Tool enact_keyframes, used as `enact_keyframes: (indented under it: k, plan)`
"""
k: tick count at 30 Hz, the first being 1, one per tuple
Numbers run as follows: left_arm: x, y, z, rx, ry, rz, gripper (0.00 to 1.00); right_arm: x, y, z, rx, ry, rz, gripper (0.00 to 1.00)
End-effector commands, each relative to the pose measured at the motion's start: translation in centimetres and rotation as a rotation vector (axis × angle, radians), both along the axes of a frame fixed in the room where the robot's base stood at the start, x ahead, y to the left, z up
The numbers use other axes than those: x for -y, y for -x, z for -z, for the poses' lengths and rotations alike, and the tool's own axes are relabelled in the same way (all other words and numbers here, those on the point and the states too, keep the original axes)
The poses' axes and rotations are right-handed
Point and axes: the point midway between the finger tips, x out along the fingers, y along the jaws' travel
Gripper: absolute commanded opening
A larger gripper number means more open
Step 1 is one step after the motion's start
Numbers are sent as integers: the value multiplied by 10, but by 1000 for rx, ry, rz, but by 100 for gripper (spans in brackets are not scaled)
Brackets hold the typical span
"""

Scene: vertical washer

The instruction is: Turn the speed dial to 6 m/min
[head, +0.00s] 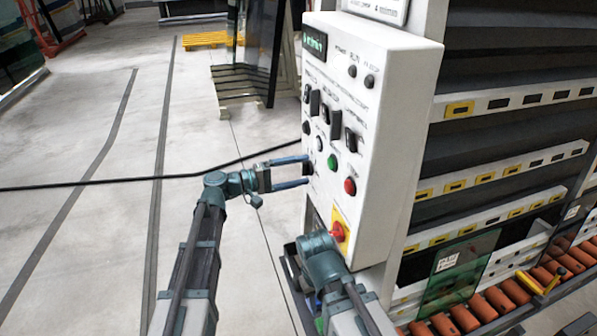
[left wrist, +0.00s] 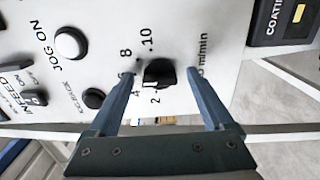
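The black speed dial (left wrist: 159,73) sits on the white control panel, with the numbers 2, 4, 8, 10 and the text m/min around it in the left wrist view. A small light mark shows near its lower left edge; its exact setting is hard to read. My left gripper (left wrist: 163,71) is open, with one finger on each side of the dial and visible gaps between. In the head view my left gripper (head: 291,172) reaches the panel's left edge, and the dial is hard to make out there. My right wrist (head: 320,258) is low by the cabinet; its fingers are not visible.
The panel (head: 391,75) carries a green button (head: 332,161), a red button (head: 350,187) and a red-and-yellow switch (head: 338,232). A white JOG ON button (left wrist: 70,43) is left of the dial in the wrist view. Orange rollers (head: 505,301) lie at lower right. Open floor is at left.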

Motion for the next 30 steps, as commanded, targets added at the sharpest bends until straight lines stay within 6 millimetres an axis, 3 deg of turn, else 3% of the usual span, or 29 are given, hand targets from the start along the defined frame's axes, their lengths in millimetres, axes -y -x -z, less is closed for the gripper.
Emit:
enact_keyframes:
  k: [8,21,30]
  plan:
    - [-9,2,0,0,1,-3,85,0,0,0,0,0,0,40]
    - [-93,30,0,0,0,-4,85,0,0,0,0,0,0,40]
    - [-127,41,0,0,0,-2,85,0,0,0,0,0,0,40]
